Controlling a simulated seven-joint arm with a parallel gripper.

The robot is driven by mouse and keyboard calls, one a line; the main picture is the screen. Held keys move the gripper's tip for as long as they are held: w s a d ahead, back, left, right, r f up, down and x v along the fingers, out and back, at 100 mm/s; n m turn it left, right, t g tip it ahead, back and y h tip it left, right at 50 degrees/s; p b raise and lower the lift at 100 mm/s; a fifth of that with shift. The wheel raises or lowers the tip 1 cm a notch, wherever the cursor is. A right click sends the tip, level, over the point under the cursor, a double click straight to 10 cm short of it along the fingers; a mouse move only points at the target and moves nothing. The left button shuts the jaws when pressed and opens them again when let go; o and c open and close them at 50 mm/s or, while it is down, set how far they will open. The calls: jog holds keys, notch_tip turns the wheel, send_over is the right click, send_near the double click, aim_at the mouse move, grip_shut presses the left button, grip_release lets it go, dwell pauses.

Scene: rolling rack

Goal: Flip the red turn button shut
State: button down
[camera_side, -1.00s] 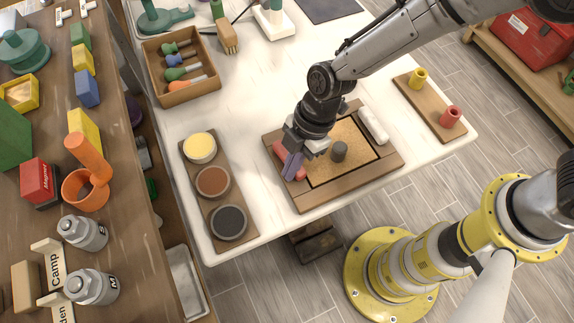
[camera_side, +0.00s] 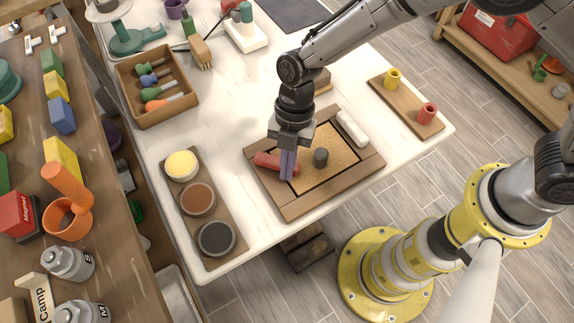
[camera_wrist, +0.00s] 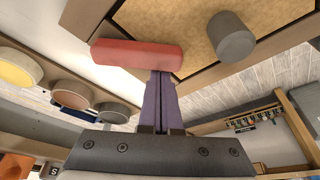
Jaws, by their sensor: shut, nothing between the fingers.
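The red turn button (camera_side: 266,160) is a rounded bar on the left side of a wooden frame. It lies at a slant across that side, its inner end reaching toward the tan panel (camera_side: 330,172); the fingers partly hide that end in the side view.
A grey knob (camera_side: 320,157) stands on the panel. A white turn button (camera_side: 352,128) is on the frame's far right side. A board with three round pots (camera_side: 198,199) is at left, a tool box (camera_side: 157,85) behind it.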

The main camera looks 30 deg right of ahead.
jog(key=shift+w+a, duration=0.2)
jog(key=shift+a, duration=0.5)
jog(key=shift+s+a, duration=0.35)
jog(key=shift+a, duration=0.05)
jog(key=shift+s+a, duration=1.05)
jog(key=shift+a, duration=0.15)
jog(key=v, duration=1)
jog(key=shift+d, duration=0.15)
jog(key=shift+w, duration=0.15)
